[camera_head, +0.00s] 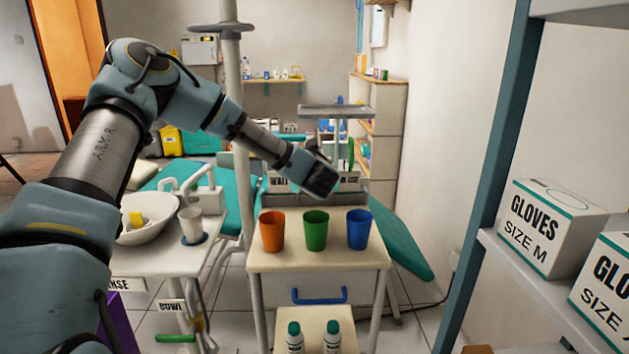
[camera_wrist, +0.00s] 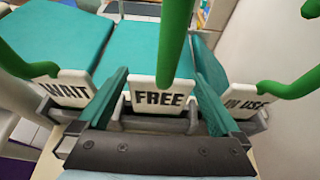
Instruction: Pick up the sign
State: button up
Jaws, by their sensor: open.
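Three white signs stand in a row in a grey holder in the wrist view: WAIT (camera_wrist: 66,91) at left, FREE (camera_wrist: 150,99) in the middle and IN USE (camera_wrist: 243,103) at right. Each has a thick green handle rising from it; the middle handle (camera_wrist: 173,45) is upright in the picture. My gripper (camera_wrist: 160,73) is open, its teal fingers on either side of the FREE sign and apart from it in the picture. In the head view my gripper (camera_head: 320,180) hides the middle sign; the WAIT sign (camera_head: 279,183) shows to its left.
Orange (camera_head: 272,231), green (camera_head: 316,230) and blue (camera_head: 359,229) cups stand on the white cart in front. A teal dental chair (camera_head: 400,245) lies behind. A white bowl (camera_head: 150,232) is at left; glove boxes (camera_head: 548,225) are on a right shelf.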

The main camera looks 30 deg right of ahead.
jog(key=shift+x, duration=0.9)
jog(key=shift+c, duration=0.2)
jog(key=c, duration=1.2)
